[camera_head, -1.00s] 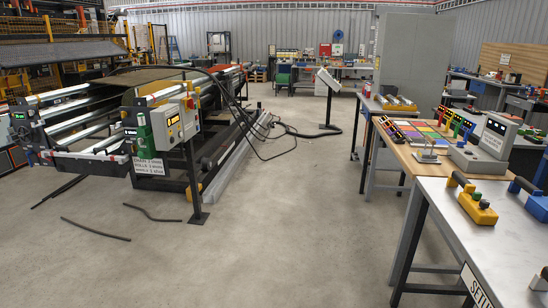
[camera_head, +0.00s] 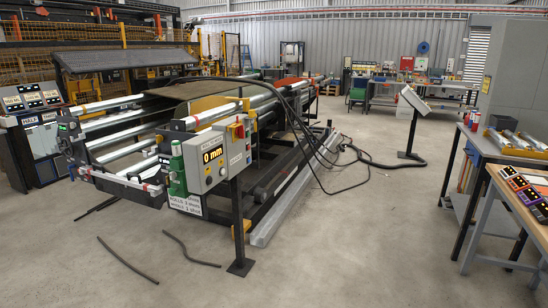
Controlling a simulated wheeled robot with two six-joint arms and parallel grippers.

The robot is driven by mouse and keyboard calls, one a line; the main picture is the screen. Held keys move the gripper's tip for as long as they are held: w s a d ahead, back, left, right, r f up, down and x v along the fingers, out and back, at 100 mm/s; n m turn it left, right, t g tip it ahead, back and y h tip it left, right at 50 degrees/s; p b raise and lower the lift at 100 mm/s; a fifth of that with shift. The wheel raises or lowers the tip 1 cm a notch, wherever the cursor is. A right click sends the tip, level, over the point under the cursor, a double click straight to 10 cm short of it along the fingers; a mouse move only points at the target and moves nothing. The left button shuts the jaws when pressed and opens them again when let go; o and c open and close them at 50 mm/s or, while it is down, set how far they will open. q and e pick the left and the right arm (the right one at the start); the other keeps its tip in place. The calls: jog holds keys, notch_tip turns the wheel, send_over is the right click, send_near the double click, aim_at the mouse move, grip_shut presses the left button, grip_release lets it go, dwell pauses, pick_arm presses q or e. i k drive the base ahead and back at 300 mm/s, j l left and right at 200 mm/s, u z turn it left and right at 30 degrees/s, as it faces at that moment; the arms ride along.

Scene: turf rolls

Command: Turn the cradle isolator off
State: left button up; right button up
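The roller cradle (camera_head: 119,145) stands on the floor at left centre, with long silver rollers on a dark frame. A grey control box (camera_head: 228,166) on a black post stands at its near end, with a lit "0 mm" display (camera_head: 212,155). On the box's right side is a small red and yellow part (camera_head: 238,131), which looks like a rotary isolator switch. Its handle position is too small to tell. A green cylinder-like part (camera_head: 177,170) sits left of the box, above a white printed sign (camera_head: 184,204). Neither of my grippers is in view.
Two loose dark strips (camera_head: 126,262) lie on the floor in front of the cradle. Black cables (camera_head: 345,183) run over the cradle and along the floor to a tilted panel (camera_head: 414,101) on a stand. Workbenches (camera_head: 490,150) line the right.

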aim_at(240, 131)
jog(key=i+l+u, duration=0.25)
jog(key=i, duration=0.85)
jog(key=j, duration=0.15)
